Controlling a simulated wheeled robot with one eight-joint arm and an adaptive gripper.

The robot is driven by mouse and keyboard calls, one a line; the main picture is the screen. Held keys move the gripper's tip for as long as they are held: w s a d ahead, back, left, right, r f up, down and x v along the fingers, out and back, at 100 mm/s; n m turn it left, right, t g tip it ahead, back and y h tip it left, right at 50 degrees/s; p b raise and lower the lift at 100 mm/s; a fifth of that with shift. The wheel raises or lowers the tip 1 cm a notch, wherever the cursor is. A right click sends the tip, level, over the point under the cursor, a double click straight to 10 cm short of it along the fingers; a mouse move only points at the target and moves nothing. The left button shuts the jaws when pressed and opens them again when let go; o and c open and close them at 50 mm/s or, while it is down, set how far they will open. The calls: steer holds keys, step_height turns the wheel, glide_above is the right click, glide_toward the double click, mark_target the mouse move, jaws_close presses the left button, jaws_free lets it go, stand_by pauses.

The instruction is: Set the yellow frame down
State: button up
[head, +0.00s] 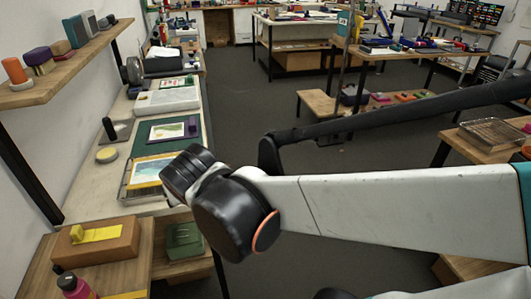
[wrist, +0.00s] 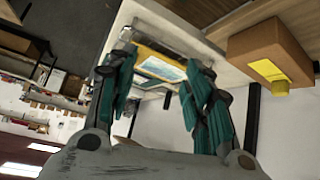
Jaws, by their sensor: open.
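The yellow frame (head: 148,172) holds a blue-green picture and lies on a wire rack (head: 124,192) on the left bench. In the wrist view the frame (wrist: 160,67) shows beyond the fingers, its near edge partly hidden. My gripper (wrist: 160,76) is open, with its two teal fingers apart on either side of the frame in that view. I see nothing held between them. I cannot tell whether the fingers touch the frame. In the head view my arm's dark wrist hides the gripper and the rack's right side.
Behind the rack lies a green mat (head: 160,144) with another picture. A yellow disc (head: 106,155) sits left of it. A brown box (head: 105,246) with a yellow piece on top stands in front, beside a green container (head: 184,240). A shelf (head: 60,78) overhangs the left.

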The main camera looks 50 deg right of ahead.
steer(key=s+a+r+n+g+y, duration=0.1)
steer(key=s+a+n+y, duration=0.1)
steer(key=s+a, duration=0.3)
steer(key=s, duration=0.3)
steer(key=shift+s+a+n+y, duration=0.25)
steer(key=shift+a+n+y, duration=0.05)
steer(key=shift+y, duration=0.1)
stand_by(0.6)
